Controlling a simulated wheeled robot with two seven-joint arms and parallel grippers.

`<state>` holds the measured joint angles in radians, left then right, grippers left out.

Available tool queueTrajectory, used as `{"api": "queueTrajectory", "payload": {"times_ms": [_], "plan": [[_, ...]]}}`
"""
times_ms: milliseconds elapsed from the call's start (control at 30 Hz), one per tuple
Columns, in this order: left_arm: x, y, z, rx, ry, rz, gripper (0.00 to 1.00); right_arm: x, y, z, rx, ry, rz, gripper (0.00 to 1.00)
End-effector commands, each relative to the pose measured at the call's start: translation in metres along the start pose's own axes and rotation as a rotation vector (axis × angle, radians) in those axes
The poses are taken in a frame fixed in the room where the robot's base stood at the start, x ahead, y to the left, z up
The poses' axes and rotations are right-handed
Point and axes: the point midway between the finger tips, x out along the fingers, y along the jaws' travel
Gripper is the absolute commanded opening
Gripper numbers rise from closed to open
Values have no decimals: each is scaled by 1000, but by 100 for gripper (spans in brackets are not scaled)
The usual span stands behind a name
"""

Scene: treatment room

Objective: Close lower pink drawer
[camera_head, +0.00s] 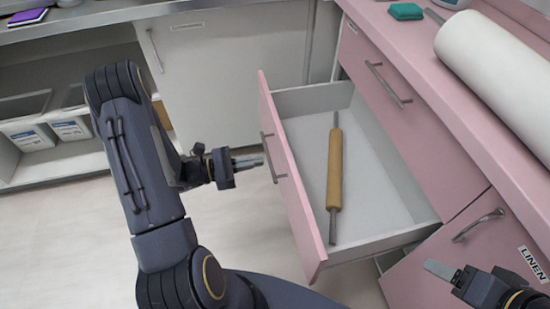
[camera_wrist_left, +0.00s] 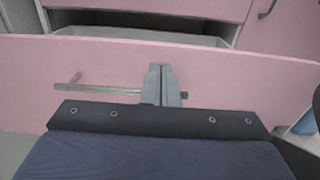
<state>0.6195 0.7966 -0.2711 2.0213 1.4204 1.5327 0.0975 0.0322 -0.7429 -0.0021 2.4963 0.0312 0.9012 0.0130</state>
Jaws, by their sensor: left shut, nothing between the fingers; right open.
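The pink drawer (camera_head: 287,190) stands pulled out of the pink cabinet, with a metal bar handle (camera_head: 270,158) on its front and a wooden rolling pin (camera_head: 335,172) lying inside. My left gripper (camera_head: 262,161) is shut and empty, its fingertips at or very near the handle. In the left wrist view the left gripper (camera_wrist_left: 161,84) points at the drawer front (camera_wrist_left: 225,75), in front of the handle (camera_wrist_left: 100,90); whether they touch is unclear. My right gripper (camera_head: 450,275) is at the lower right, partly cut off, near the cabinet, and it is open.
The pink cabinet has a closed upper drawer (camera_head: 400,110) and a closed door with a LINEN label (camera_head: 533,263). A white roll (camera_head: 490,65) and a teal item (camera_head: 406,11) lie on its top. White cabinets (camera_head: 235,70) stand behind. The floor left of the drawer is clear.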

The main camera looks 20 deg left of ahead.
Motion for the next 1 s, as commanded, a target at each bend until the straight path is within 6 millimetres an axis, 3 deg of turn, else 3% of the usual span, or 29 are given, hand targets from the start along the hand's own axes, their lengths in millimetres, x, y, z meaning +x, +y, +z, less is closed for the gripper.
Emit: {"api": "queueTrajectory", "payload": {"times_ms": [100, 300, 1000], "plan": [[26, -1, -1, 0, -2, -6, 0, 4, 2, 2, 0, 0, 0, 68], [52, -1, 0, 2, -1, -3, 0, 7, 3, 3, 0, 0, 0, 68], [70, 0, 0, 1, -1, -2, 0, 8, 4, 4, 0, 0, 0, 68]]}}
